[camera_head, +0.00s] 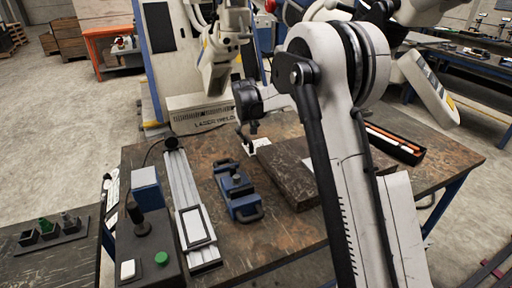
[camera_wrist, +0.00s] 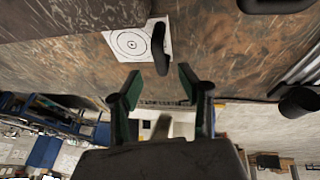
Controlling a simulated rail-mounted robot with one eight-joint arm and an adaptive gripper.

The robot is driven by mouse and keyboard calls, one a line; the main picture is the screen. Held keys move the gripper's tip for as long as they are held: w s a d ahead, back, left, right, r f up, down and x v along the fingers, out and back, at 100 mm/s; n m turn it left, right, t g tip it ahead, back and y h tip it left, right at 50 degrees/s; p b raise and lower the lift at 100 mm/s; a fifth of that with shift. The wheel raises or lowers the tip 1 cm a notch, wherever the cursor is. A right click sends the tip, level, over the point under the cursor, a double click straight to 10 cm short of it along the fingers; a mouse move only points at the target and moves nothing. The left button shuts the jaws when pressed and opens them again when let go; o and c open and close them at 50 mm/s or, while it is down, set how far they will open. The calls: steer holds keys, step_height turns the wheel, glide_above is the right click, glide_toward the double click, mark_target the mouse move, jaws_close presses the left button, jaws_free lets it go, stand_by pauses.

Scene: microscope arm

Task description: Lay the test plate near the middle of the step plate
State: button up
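The test plate appears to be a white square with printed black circles (camera_wrist: 138,43), lying on the brown worktable. In the head view it is a small white patch (camera_head: 262,143), partly hidden by my gripper. A dark upright post or handle (camera_wrist: 159,45) stands at its edge in the wrist view. My gripper (camera_wrist: 160,88) is open, its green-lined fingers apart, with the post's near end roughly between the tips; I see no contact. In the head view my gripper (camera_head: 246,139) is small and dark, beside the plate. The step plate looks to be the thick brown slab (camera_head: 292,178), right of the white plate and partly hidden by my arm.
A blue clamp-like fixture (camera_head: 237,192) sits left of the slab. A metal rail (camera_head: 185,200) and a control box with a green button (camera_head: 148,250) are further left. A black tray with orange rods (camera_head: 395,143) lies at right. The front table has bare room.

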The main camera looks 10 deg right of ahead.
mark_target(248, 138)
steer(key=shift+x, duration=1.55)
steer(key=shift+w+x, duration=0.2)
steer(key=shift+x, duration=1.05)
steer(key=shift+w+x, duration=0.25)
steer(key=shift+x, duration=1)
steer(key=shift+a+r, duration=0.1)
steer(key=shift+r, duration=0.05)
jaws_close()
